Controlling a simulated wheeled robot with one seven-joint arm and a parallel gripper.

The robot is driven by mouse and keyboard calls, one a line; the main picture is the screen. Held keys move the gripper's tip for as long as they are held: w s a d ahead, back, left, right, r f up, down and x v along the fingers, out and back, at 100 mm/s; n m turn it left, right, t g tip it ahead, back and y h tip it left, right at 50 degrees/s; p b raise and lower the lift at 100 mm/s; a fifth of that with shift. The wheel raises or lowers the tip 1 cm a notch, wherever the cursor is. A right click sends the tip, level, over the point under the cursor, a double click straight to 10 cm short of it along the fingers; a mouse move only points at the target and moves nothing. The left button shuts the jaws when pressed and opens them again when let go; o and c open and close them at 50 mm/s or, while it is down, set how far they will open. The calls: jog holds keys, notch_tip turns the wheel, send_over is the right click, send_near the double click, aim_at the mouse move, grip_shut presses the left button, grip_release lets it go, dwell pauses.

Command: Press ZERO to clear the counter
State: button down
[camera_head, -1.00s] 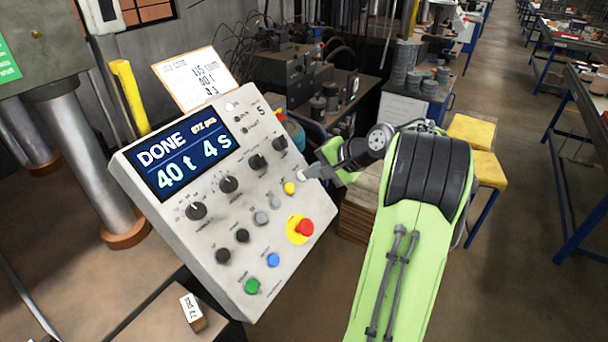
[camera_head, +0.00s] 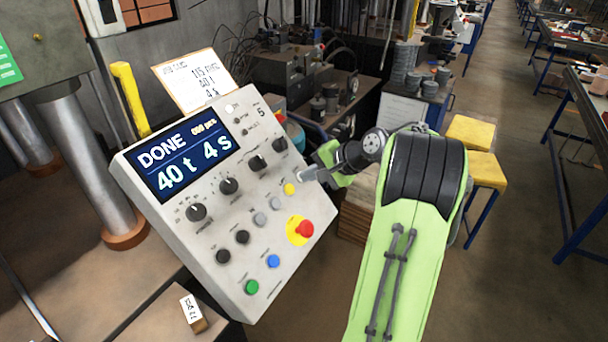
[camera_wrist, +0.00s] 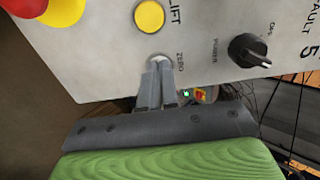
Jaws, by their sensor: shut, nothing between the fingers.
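The grey slanted control panel (camera_head: 235,215) fills the middle of the head view. Its blue display (camera_head: 183,158) reads DONE, 40 t and 4 s, with a small yellow piece count at the top right that is hard to read and may be zeros. In the wrist view, the pale round button marked ZERO (camera_wrist: 160,57) sits beside the yellow LIFT button (camera_wrist: 149,16). My gripper (camera_wrist: 160,68) is shut and empty. Its fingertips are at the ZERO button and cover part of it; I cannot tell how far it is pressed. My gripper (camera_head: 301,174) also shows at the panel's right edge.
A red emergency stop (camera_head: 305,229) on a yellow base is lower on the panel, with blue (camera_head: 273,261) and green (camera_head: 251,287) buttons below. Dark knobs, such as the power knob (camera_wrist: 249,49), stand out from the panel. Yellow stools (camera_head: 484,168) stand behind my arm.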

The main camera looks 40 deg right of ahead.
jog(key=shift+p+v, duration=0.65)
jog(key=shift+v, duration=0.2)
jog(key=p+v, duration=0.4)
jog(key=v, duration=0.2)
jog(key=shift+s, duration=0.1)
jog(key=shift+r, duration=0.1)
